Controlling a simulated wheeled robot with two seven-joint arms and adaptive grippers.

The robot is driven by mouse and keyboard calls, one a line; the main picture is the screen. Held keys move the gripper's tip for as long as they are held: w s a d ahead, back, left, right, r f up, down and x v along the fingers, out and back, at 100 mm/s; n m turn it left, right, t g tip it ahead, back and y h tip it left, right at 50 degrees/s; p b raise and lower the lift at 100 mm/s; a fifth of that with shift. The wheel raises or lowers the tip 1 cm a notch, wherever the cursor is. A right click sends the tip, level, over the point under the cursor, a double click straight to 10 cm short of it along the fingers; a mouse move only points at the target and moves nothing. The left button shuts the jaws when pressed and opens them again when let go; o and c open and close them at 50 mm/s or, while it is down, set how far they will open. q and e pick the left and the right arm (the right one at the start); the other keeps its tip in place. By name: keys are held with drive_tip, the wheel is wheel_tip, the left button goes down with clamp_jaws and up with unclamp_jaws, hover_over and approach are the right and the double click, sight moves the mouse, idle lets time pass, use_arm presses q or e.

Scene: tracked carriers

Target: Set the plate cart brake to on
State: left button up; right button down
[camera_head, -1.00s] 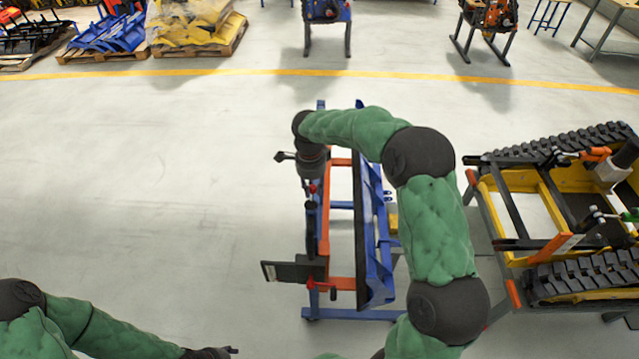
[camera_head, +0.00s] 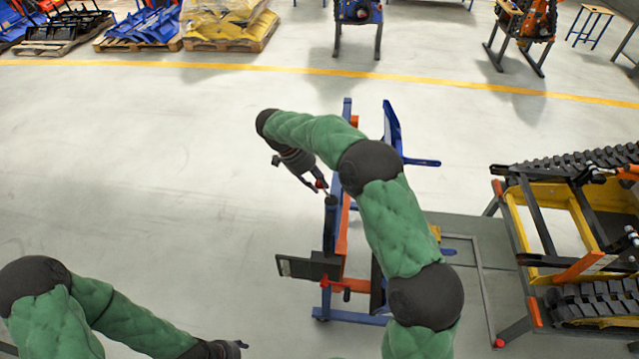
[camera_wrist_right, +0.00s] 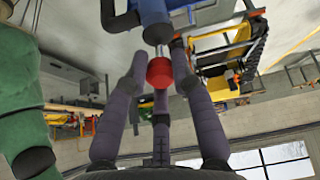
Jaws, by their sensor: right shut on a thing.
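The plate cart (camera_head: 341,240) is a blue and orange frame in the middle of the head view. My right arm crosses in front of it and hides much of its right side. My right gripper (camera_head: 319,184) is at the cart's left side, tilted down to the right. It is shut on a small red knob (camera_head: 321,184).
A dark panel (camera_head: 297,266) sticks out left from the cart. A yellow tracked carrier (camera_head: 522,220) stands to the right. Loaded pallets (camera_head: 232,42) are at the back left. The floor left of the cart is clear.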

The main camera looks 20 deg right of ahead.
drive_tip(key=shift+w+a, duration=0.1)
idle(0.3)
drive_tip(key=c, duration=1.1)
unclamp_jaws()
drive_tip(key=shift+o, duration=0.3)
drive_tip(key=shift+w+a+f, duration=0.1)
drive_tip(key=shift+w+f, duration=0.05)
drive_tip(key=shift+r, duration=0.2)
drive_tip(key=v, duration=1.1)
drive_tip(key=shift+a+r, duration=0.15)
drive_tip(key=shift+r, duration=0.15)
drive_tip(key=shift+f, duration=0.15)
